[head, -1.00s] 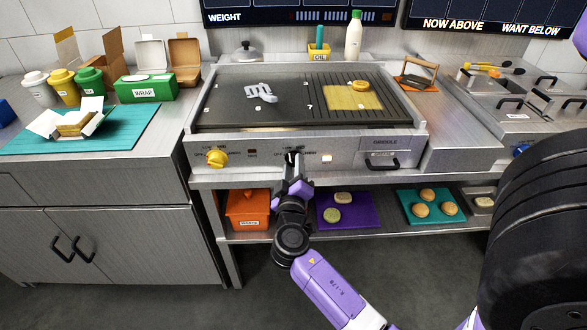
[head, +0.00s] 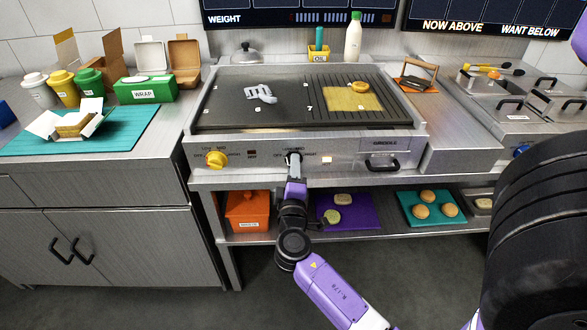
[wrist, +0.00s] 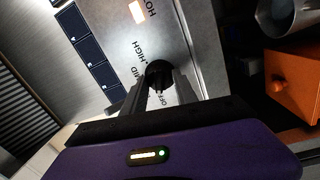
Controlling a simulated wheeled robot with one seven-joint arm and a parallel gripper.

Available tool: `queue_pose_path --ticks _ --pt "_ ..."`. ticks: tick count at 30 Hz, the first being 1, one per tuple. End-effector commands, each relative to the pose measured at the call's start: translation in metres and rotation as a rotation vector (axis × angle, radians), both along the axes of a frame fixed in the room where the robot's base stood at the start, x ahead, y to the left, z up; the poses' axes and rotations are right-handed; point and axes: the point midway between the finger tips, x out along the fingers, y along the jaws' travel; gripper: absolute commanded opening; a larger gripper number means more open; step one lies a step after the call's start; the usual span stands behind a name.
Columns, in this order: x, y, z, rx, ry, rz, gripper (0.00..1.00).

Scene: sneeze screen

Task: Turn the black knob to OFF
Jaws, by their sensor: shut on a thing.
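The black knob (wrist: 158,72) is on the griddle's steel front panel, with the words OFF, MID and HIGH printed around it in the wrist view. Where its pointer stands cannot be told. My gripper (wrist: 160,84) has one finger on each side of the knob and is shut on it. In the head view my gripper (head: 294,163) reaches up to the panel from below and hides most of the knob. A lit indicator (head: 327,160) shows to the right of it, and this light (wrist: 137,11) is beside the word HOT in the wrist view.
A yellow knob (head: 216,159) is on the panel to the left. A black drawer handle (head: 382,164) is to the right. Below the panel is a shelf with an orange bin (head: 247,210) and a purple mat (head: 362,215). The floor in front is clear.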

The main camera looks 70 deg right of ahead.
Motion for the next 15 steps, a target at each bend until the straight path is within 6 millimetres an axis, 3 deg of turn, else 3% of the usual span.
queue_pose_path --ticks 10,11,13,15 --pt "0.0010 0.0009 -0.0005 -0.001 0.005 0.003 0.00" --pt "0.0009 0.0010 -0.0005 -0.001 0.005 0.003 0.38" --pt "0.0009 0.0009 -0.0005 -0.001 0.004 0.003 0.52" --pt "0.0007 0.0007 -0.0005 -0.001 0.004 0.002 0.56"
